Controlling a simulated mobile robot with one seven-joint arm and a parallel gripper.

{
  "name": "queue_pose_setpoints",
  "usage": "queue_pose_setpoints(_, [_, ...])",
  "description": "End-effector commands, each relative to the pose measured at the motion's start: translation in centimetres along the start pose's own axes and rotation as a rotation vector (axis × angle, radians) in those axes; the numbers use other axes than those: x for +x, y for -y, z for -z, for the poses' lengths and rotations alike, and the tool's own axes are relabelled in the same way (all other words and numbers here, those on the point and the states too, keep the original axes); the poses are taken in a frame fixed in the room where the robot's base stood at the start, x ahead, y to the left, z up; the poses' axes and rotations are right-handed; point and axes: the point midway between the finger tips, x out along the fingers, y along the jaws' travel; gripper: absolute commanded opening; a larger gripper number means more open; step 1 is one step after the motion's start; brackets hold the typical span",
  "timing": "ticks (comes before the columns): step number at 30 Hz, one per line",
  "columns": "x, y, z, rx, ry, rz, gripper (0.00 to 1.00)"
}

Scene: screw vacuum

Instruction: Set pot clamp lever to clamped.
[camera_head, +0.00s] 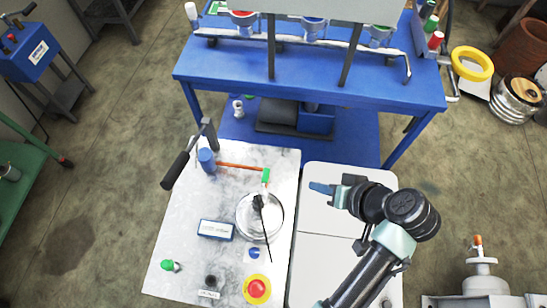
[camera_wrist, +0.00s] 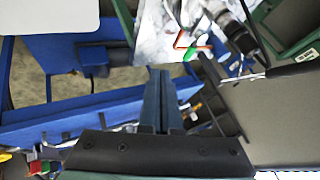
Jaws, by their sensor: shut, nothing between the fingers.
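A silver round pot (camera_head: 246,226) sits on the light worktop, with a dark fitting and thin black rod (camera_head: 267,236) across it. A lever with a black grip (camera_head: 175,170) slants from a grey bracket (camera_head: 210,133) at the worktop's upper left, beside a blue cylinder (camera_head: 206,160). I cannot tell which of these is the pot clamp lever, nor its setting. An orange bar with a green end (camera_head: 266,175) runs between the cylinder and the pot. My gripper (camera_head: 316,187) is shut and empty, right of the pot and apart from it; its blue fingers show in the wrist view (camera_wrist: 160,75).
A red button on a yellow base (camera_head: 257,289), a blue-framed display (camera_head: 216,229) and a green knob (camera_head: 168,265) stand on the worktop. A blue bench (camera_head: 300,70) stands behind. The white surface (camera_head: 330,255) under my arm is clear.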

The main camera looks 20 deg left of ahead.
Motion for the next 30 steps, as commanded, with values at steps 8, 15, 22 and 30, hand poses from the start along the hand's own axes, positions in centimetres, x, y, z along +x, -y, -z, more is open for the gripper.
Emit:
queue_pose_setpoints(8, [0.0,0.2,-0.4,0.004,0.012,0.016,0.00])
queue_pose_setpoints(15, [0.5,0.3,-0.4,0.004,0.012,0.015,0.00])
queue_pose_setpoints(22, [4.2,0.4,-0.5,0.004,0.015,0.018,0.00])
queue_pose_setpoints(30, [9.8,0.5,-0.5,0.003,0.014,0.016,0.00])
